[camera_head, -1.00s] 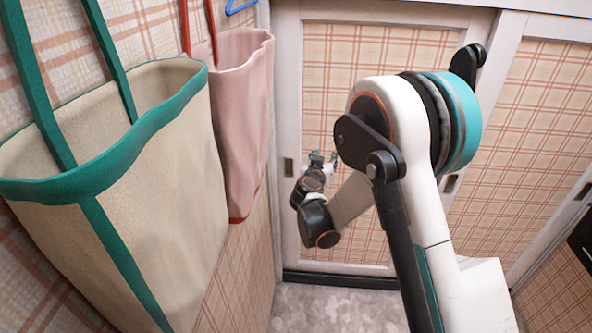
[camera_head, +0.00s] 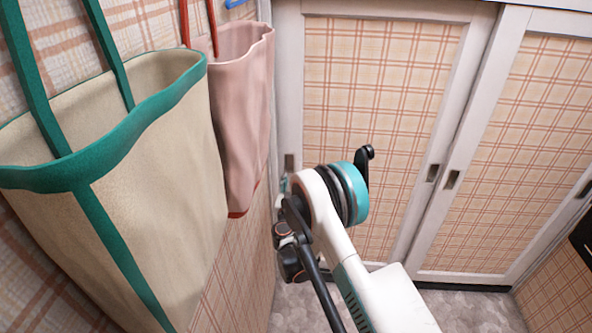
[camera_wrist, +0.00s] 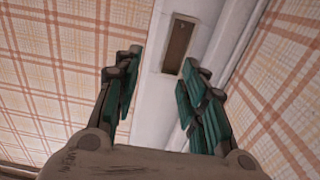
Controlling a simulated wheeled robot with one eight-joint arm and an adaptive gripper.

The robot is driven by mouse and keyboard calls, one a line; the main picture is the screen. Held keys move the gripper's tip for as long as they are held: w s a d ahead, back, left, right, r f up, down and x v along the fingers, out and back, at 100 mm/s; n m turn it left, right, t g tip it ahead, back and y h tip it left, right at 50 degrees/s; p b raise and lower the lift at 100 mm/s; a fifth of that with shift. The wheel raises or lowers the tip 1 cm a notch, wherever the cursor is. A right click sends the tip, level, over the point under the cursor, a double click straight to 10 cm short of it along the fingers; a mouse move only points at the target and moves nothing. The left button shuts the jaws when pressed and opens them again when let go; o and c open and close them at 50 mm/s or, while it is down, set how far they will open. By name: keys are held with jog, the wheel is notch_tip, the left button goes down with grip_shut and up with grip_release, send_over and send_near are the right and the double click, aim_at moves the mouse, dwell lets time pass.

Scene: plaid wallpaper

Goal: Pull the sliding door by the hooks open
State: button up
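The sliding door (camera_head: 375,130) by the hanging bags is a plaid panel in a white frame, seen shut in the head view. Its recessed dark handle (camera_head: 289,162) is on the left stile, near the wall corner. The handle also shows in the wrist view (camera_wrist: 178,46), upper middle. My gripper (camera_wrist: 158,72) is open and empty, its teal-padded fingers apart on either side below the handle in that picture. Contact with the door cannot be told. In the head view my arm mostly hides the gripper. A blue hook (camera_head: 235,3) shows at the top edge.
A cream bag with green trim (camera_head: 150,190) and a pink bag (camera_head: 240,110) hang on the left wall, close to my arm. A second sliding door (camera_head: 530,150) stands at right. The grey floor (camera_head: 470,305) is clear at lower right.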

aim_at(297, 164)
jog(key=w+b, duration=0.2)
jog(key=w, duration=0.7)
jog(key=shift+w+d, duration=0.15)
jog(key=shift+w, duration=0.1)
grip_shut()
